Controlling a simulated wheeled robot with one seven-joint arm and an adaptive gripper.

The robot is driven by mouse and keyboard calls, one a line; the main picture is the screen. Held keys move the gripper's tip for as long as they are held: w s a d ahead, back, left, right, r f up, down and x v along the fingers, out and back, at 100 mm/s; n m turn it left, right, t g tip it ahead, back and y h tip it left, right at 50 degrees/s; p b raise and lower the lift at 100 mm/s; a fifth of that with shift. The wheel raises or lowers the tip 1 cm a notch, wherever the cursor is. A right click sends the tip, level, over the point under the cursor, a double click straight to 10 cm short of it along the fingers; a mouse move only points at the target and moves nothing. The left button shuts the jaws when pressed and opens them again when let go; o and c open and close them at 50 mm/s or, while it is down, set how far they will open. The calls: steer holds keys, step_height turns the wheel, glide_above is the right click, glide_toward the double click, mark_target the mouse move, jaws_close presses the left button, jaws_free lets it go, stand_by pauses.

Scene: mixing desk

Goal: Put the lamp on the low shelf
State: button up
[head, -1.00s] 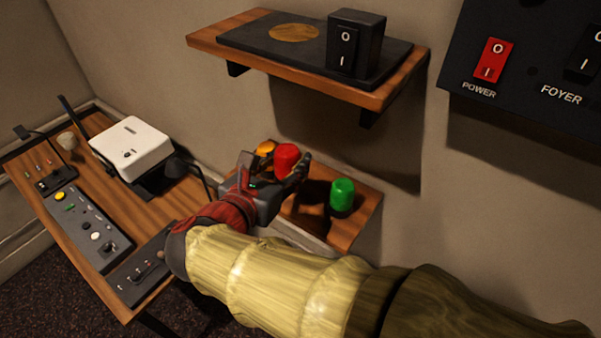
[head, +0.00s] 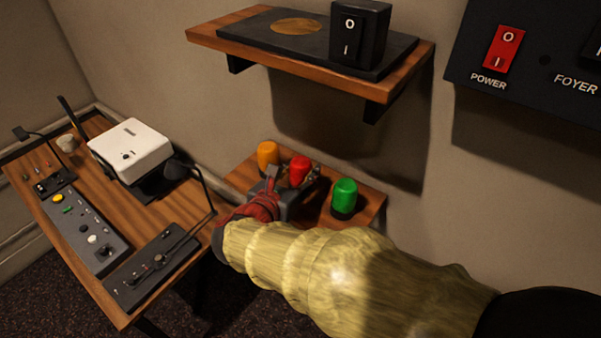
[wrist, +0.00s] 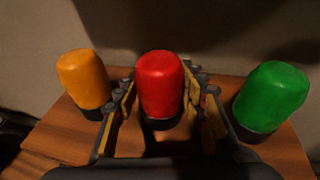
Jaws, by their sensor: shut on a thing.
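A red lamp (head: 300,171) with a dark base is between the fingers of my gripper (head: 293,187), which is shut on it. The red lamp (wrist: 160,85) is upright in the wrist view, with a finger on each side. It is at the low shelf (head: 374,207), between an orange lamp (head: 268,155) and a green lamp (head: 344,198). Its base is hidden by my gripper in the head view, so I cannot tell for sure whether it touches the shelf. The orange lamp (wrist: 83,80) and green lamp (wrist: 272,95) stand clear of the fingers.
A desk (head: 95,175) with a white device (head: 130,150), control panels and a gooseneck lamp (head: 200,180) is at left. A switch panel (head: 530,85) is on the wall at right.

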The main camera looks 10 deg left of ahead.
steer(key=shift+r, duration=0.1)
steer(key=o, duration=1.3)
steer(key=shift+r, duration=0.1)
steer(key=p+v, duration=0.1)
steer(key=v, duration=1.1)
steer(key=shift+p, duration=0.3)
